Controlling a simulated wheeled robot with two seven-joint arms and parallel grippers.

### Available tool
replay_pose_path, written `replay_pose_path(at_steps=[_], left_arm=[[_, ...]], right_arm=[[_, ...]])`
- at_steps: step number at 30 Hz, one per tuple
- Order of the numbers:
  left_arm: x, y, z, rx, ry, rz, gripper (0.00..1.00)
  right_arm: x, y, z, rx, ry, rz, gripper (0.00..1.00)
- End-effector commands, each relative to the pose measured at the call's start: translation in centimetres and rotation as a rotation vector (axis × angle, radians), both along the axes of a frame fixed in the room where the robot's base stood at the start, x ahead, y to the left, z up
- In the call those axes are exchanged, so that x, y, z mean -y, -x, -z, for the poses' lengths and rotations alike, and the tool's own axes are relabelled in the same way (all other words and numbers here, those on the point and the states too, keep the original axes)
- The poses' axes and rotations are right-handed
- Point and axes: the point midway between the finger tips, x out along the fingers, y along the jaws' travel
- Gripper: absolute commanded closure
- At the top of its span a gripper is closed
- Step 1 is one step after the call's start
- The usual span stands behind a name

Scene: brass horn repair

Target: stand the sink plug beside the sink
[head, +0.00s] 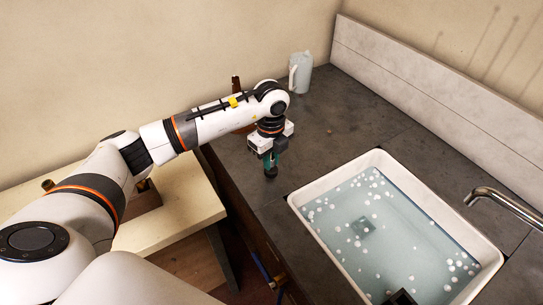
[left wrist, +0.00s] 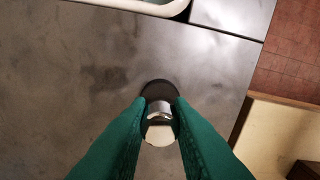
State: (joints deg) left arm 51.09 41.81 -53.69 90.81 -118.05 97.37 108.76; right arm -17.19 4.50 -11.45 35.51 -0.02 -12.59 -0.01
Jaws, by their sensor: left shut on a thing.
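My left gripper (head: 271,162) points down over the dark counter, to the left of the sink (head: 377,156). Its green fingers are shut on the sink plug (head: 271,172), which shows as a small dark disc under the fingertips. In the left wrist view the plug (left wrist: 158,87) is a black round disc with a shiny metal knob, and the fingers (left wrist: 158,108) are on either side of the knob. The plug is at or very near the counter top; I cannot tell whether it touches. The sink holds water with white suds.
A pale blue-grey jug (head: 301,73) stands at the back of the counter (head: 355,110). A metal tap (head: 500,200) reaches over the sink from the right. A cream table (head: 185,205) stands left of the counter, across a gap. The counter behind the sink is clear.

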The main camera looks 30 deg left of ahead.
Motion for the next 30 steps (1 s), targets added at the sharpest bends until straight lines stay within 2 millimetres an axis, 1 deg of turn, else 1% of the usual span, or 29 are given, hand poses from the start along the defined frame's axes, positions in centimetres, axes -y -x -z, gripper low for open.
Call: replay_pose_path(at_steps=[3, 8, 12, 13, 16, 25, 27, 29, 30], left_arm=[[0.0, 0.0, 0.5, 0.002, 0.000, 0.000, 1.00], [0.0, 0.0, 0.5, 0.002, 0.000, 0.000, 1.00], [0.0, 0.0, 1.0, 0.002, 0.000, 0.001, 1.00], [0.0, 0.0, 0.8, 0.002, 0.000, 0.001, 0.76], [0.0, 0.0, 0.8, 0.002, 0.000, 0.001, 0.59], [0.0, 0.0, 0.6, 0.002, 0.000, 0.001, 0.59], [0.0, -0.1, 0.2, 0.003, 0.000, 0.001, 0.59], [0.0, -0.1, -0.3, 0.005, 0.002, 0.001, 0.59], [0.0, -0.1, -0.9, 0.005, 0.002, 0.002, 0.59]], right_arm=[[0.2, -0.5, -0.2, 0.007, 0.002, -0.001, 0.54], [0.2, -0.5, -0.2, 0.007, 0.003, -0.001, 0.54], [0.2, -0.4, 0.2, 0.005, 0.002, -0.001, 0.54], [0.2, -0.3, 0.1, 0.005, 0.002, -0.001, 0.54], [0.2, -0.2, 0.1, 0.003, 0.003, -0.001, 0.54], [0.2, 0.1, -0.1, -0.002, 0.002, -0.001, 0.54], [0.2, 0.1, -0.3, -0.002, 0.002, -0.001, 0.54], [0.2, 0.1, 0.1, -0.002, 0.002, -0.001, 0.54], [0.2, 0.1, 0.3, -0.002, 0.002, -0.001, 0.54]])
